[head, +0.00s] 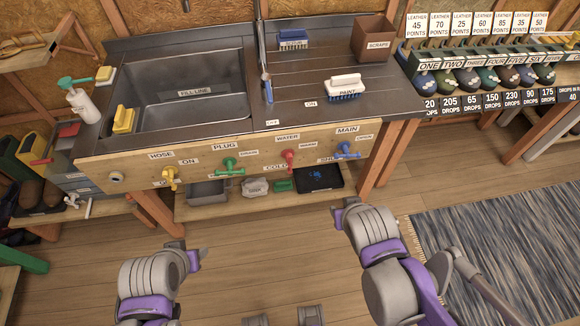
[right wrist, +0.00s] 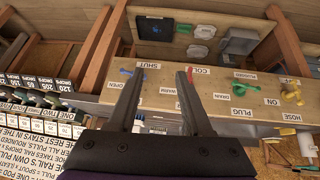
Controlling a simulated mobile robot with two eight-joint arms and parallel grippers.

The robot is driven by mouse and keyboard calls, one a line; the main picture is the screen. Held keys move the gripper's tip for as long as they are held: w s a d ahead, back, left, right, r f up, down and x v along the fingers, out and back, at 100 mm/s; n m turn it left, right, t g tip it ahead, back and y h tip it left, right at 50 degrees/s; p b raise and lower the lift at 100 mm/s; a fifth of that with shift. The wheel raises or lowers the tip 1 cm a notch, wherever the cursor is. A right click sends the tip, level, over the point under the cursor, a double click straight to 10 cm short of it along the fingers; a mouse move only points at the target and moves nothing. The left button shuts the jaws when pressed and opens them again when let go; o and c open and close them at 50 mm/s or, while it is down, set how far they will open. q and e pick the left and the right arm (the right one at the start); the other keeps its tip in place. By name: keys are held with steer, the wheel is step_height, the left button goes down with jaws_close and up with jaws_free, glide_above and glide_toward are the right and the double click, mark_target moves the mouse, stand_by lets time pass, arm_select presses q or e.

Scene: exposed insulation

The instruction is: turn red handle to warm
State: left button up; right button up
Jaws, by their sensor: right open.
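The red handle (head: 289,158) is on the wooden front panel of the sink unit, below the WATER label, with WARM to its right and COLD below. In the right wrist view, the red handle (right wrist: 190,75) shows only as a small red piece at the tip of the right-hand finger. My right gripper (head: 343,212) is in front of the panel, lower right of the handle; in its wrist view its fingers (right wrist: 158,78) are spread with nothing between them. My left gripper (head: 197,258) is lower left, over the floor, apart from the panel; its jaw opening is unclear.
A blue handle (head: 347,151) is right of the red one, and a green handle (head: 229,165) and yellow tap (head: 171,178) are left. A low shelf (head: 225,210) below the panel holds a grey bin and black tray. The floor in front is clear.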

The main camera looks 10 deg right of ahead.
steer(key=w+a+f+t+b, duration=0.35)
steer(key=w+f+b, duration=0.35)
steer(key=w, duration=0.4)
steer(key=t+y+b, duration=0.1)
steer(key=t+b, duration=0.3)
glide_toward(290, 164)
steer(key=shift+n+g, duration=0.25)
steer(key=shift+n, duration=0.05)
steer(key=x, duration=0.3)
steer(key=b+x, duration=0.1)
steer(key=x, duration=0.3)
steer(key=b+x, duration=0.1)
steer(key=x, duration=0.2)
steer(key=shift+w+r, duration=0.1)
steer(key=shift+w, duration=0.4)
arm_select(q)
step_height(290, 164, down, 16)
steer(key=s, duration=0.1)
steer(key=shift+g, duration=0.3)
steer(key=shift+s+f, duration=0.1)
arm_select(e)
jaws_close()
